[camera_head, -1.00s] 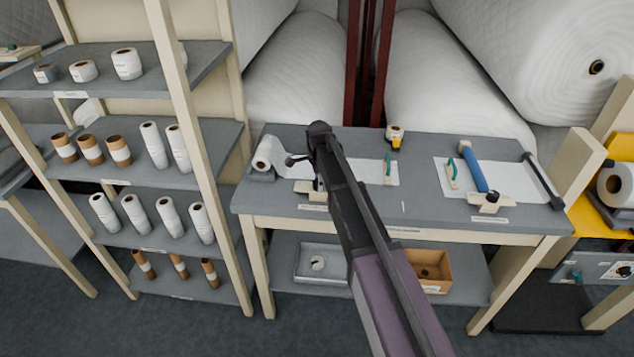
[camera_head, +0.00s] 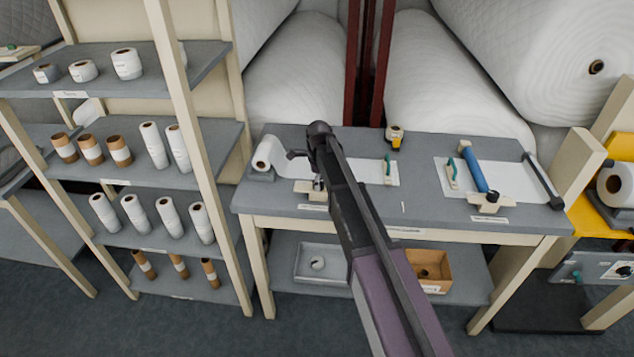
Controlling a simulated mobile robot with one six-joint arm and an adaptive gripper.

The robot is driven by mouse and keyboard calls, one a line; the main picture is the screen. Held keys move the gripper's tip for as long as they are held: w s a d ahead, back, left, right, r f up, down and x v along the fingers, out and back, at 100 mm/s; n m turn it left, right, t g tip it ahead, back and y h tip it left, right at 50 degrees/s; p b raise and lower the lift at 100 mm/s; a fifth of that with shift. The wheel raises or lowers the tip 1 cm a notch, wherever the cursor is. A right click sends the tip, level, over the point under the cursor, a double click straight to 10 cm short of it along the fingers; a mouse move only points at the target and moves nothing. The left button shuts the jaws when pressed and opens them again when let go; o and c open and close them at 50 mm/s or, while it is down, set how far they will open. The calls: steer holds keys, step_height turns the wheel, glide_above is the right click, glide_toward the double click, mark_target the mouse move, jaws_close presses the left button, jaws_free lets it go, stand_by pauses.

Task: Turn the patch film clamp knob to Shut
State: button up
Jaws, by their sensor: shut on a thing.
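A cream clamp block (camera_head: 303,186) sits at the front left of the grey workbench (camera_head: 400,213), by a sheet of white film (camera_head: 366,171) that comes off a white roll (camera_head: 262,160). My gripper (camera_head: 318,184) points down at this block and is shut on its knob. The knob itself is mostly hidden behind my gripper and arm, so I cannot read its setting. A label lies at the bench's front edge below the block; its text is too small to read.
A second clamp block (camera_head: 489,203) with a dark knob stands on the right, by a blue roller (camera_head: 472,169). Shelves of rolls (camera_head: 150,180) stand left.

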steer(key=o, duration=1.2)
steer(key=shift+c, duration=0.2)
steer(key=shift+r, duration=0.1)
